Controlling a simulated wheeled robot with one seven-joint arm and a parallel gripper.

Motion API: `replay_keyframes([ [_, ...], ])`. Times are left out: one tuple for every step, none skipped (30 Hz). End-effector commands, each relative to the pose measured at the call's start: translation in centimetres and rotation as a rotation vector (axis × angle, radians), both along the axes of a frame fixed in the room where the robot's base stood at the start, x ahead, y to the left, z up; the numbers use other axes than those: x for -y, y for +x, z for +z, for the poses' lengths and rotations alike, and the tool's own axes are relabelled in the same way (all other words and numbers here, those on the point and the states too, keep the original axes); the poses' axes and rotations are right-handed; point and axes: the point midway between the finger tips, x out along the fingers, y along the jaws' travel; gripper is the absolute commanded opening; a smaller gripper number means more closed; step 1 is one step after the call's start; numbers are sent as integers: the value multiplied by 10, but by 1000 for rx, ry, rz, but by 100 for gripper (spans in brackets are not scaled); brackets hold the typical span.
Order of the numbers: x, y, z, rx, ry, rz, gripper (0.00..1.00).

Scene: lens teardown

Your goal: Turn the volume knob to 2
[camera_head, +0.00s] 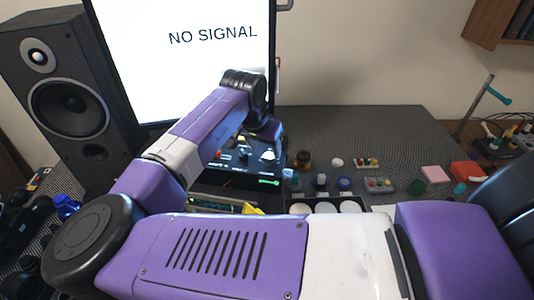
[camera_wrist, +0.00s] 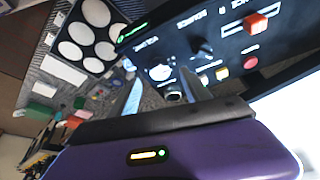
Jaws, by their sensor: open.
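A dark control panel (camera_wrist: 228,45) fills the upper right of the wrist view.
A monitor (camera_head: 185,60) reading "NO SIGNAL" stands behind the panel, with a speaker (camera_head: 70,95) at left. A tray with white discs (camera_head: 325,207) and several small coloured parts lie right of the panel. The table's back right (camera_head: 365,125) is clear.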

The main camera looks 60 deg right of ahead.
Motion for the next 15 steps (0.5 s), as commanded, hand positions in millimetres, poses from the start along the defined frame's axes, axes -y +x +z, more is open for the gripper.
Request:
replay_keyframes([
  [4, -1, -6, -2, 1, -1, 56],
  [5, -1, -11, -2, 1, -2, 56],
  [7, 0, -16, -1, 1, 0, 56],
  [9, 0, -20, -1, 0, 0, 56],
  [11, 0, -24, -2, 0, -1, 56],
  [12, 0, -28, -1, 0, 0, 56],
  [14, 0, -30, 0, -1, 0, 56],
  [15, 1, -33, 0, -1, 0, 56],
  [16, 0, -36, 0, -1, -1, 56],
  [16, 0, -38, 0, 0, -1, 56],
  [17, 1, -39, 0, -1, -1, 56],
  [17, 1, -40, 1, -1, -1, 56],
  [18, 1, -41, 1, -2, -1, 56],
  [18, 1, -41, 1, -2, -1, 56],
  [18, 1, -42, 1, -2, -1, 56],
])
